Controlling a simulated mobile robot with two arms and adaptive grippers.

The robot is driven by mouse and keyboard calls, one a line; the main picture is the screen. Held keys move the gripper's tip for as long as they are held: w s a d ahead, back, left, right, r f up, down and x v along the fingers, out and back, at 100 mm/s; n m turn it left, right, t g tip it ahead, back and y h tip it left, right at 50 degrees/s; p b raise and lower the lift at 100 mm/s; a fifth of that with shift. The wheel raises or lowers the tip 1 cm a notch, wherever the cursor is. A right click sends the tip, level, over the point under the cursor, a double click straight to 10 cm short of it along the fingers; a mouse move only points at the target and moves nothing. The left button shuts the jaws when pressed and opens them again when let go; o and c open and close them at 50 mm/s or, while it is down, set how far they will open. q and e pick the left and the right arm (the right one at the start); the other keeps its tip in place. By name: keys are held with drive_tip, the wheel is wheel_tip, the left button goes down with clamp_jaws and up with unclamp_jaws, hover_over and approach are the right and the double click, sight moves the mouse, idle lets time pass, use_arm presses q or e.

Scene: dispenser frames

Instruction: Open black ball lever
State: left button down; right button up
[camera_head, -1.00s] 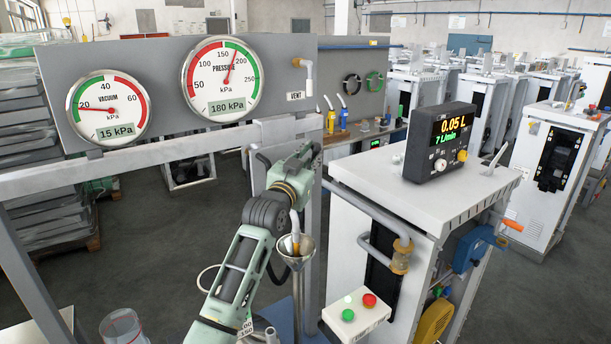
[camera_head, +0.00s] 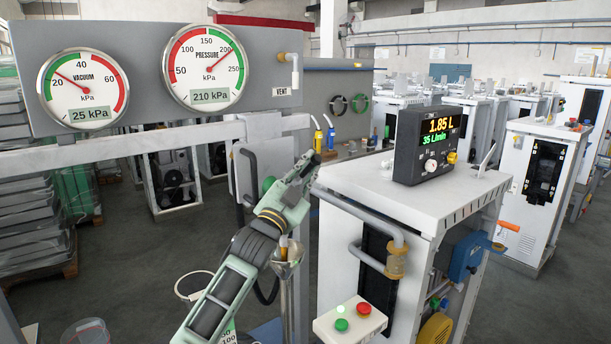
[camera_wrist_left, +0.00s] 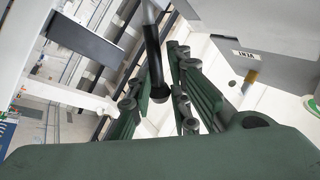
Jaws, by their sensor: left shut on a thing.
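In the left wrist view, a black ball (camera_wrist_left: 160,92) sits at the end of a dark lever shaft (camera_wrist_left: 153,55) under a grey pipe. It lies between the green fingers of my left gripper (camera_wrist_left: 160,98), which are shut on it. In the head view, my left gripper (camera_head: 308,166) reaches up beside the white cabinet (camera_head: 405,200), left of its top edge. The lever is hard to make out there behind the gripper. My right gripper is not in view.
A grey panel carries the vacuum gauge (camera_head: 83,88) at 25 kPa and the pressure gauge (camera_head: 204,68) at 210 kPa. The black display (camera_head: 429,143) reads 1.85 L and 35 L/min. A button box (camera_head: 350,318) is below right.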

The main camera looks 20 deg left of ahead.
use_arm(q)
drive_tip(key=shift+d+f, duration=0.2)
drive_tip(key=c, duration=1.9)
unclamp_jaws()
drive_tip(key=shift+s, duration=0.1)
drive_tip(key=shift+c, duration=0.2)
drive_tip(key=shift+o, duration=0.9)
drive_tip(key=shift+s+d+r, duration=0.1)
drive_tip(key=shift+d, duration=0.1)
drive_tip(key=shift+a, duration=0.1)
drive_tip(key=shift+s+a+f, duration=0.1)
drive_tip(key=shift+s+f, duration=0.1)
drive_tip(key=shift+f, duration=0.05)
drive_tip(key=v, duration=1.1)
drive_tip(key=shift+s, duration=0.2)
